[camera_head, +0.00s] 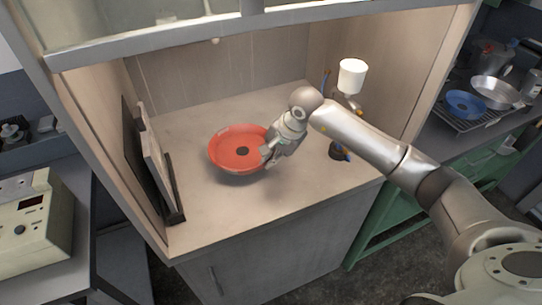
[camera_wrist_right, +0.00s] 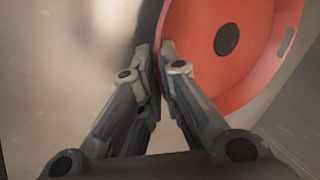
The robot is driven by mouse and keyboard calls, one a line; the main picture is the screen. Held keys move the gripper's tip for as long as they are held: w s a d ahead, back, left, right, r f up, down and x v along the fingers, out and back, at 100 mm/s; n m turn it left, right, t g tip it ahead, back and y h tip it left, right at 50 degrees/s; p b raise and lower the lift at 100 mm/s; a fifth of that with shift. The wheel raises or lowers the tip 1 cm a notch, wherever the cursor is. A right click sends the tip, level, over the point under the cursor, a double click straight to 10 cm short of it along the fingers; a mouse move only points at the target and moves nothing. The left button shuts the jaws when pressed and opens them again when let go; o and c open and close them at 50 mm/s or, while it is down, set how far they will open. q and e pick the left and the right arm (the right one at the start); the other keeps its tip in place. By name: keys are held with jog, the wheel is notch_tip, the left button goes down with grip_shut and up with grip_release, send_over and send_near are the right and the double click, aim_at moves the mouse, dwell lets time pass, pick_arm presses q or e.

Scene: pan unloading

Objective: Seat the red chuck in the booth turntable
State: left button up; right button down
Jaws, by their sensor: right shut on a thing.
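The red chuck (camera_head: 232,142) is a shallow red dish with a dark round spot at its centre, inside the booth. In the head view it appears over the middle of the booth floor. My right gripper (camera_head: 268,152) is at its right edge, shut on the rim. In the right wrist view the two fingers (camera_wrist_right: 160,62) pinch the rim of the red chuck (camera_wrist_right: 262,55). The turntable cannot be made out; it may be hidden beneath the chuck. My left gripper is not in view.
The booth floor (camera_head: 205,208) is clear around the chuck. A dark panel (camera_head: 150,155) leans at the left wall. A white cup-shaped piece (camera_head: 352,76) stands on a stand at the right. Outside right, a rack holds a blue pan (camera_head: 465,104) and metal pans.

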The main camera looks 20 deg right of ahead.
jog(key=c, duration=1.9)
grip_release()
jog(key=p+v, duration=0.4)
jog(key=v, duration=0.7)
jog(key=shift+p, duration=0.4)
